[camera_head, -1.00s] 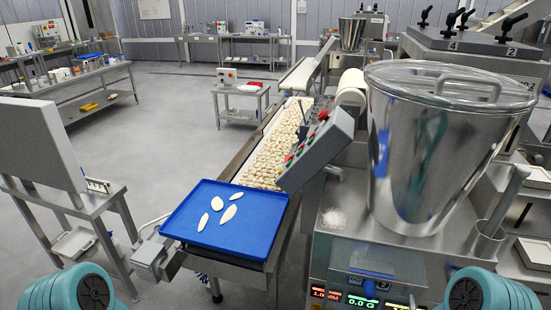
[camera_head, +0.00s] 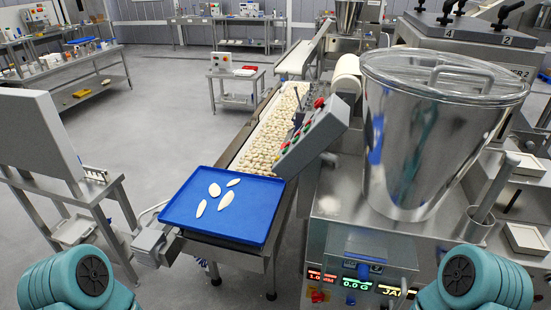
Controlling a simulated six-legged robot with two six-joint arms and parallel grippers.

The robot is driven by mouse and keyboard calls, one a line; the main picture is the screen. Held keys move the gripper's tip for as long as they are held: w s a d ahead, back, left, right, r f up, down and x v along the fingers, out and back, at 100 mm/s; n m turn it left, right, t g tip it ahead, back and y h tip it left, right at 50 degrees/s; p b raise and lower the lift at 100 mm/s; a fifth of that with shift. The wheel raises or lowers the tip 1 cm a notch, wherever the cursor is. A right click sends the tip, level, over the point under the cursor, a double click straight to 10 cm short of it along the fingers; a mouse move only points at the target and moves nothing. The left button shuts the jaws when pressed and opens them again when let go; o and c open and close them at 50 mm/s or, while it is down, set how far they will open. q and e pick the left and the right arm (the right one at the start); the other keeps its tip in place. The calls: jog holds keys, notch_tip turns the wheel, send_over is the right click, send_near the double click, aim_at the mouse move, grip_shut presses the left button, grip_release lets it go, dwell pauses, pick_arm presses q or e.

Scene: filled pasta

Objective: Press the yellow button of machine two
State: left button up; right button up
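A grey control panel (camera_head: 312,138) with red and green buttons is tilted beside the conveyor, in the middle of the view. Teal parts of my two arms show at the bottom left and bottom right corners. Neither gripper is in view.
A blue tray (camera_head: 262,235) with several pale flat pieces sits at the near end of a conveyor full of pasta (camera_head: 262,140). A steel side table with an upright panel (camera_head: 40,140) stands at left. Grey floor (camera_head: 165,130) is free between.

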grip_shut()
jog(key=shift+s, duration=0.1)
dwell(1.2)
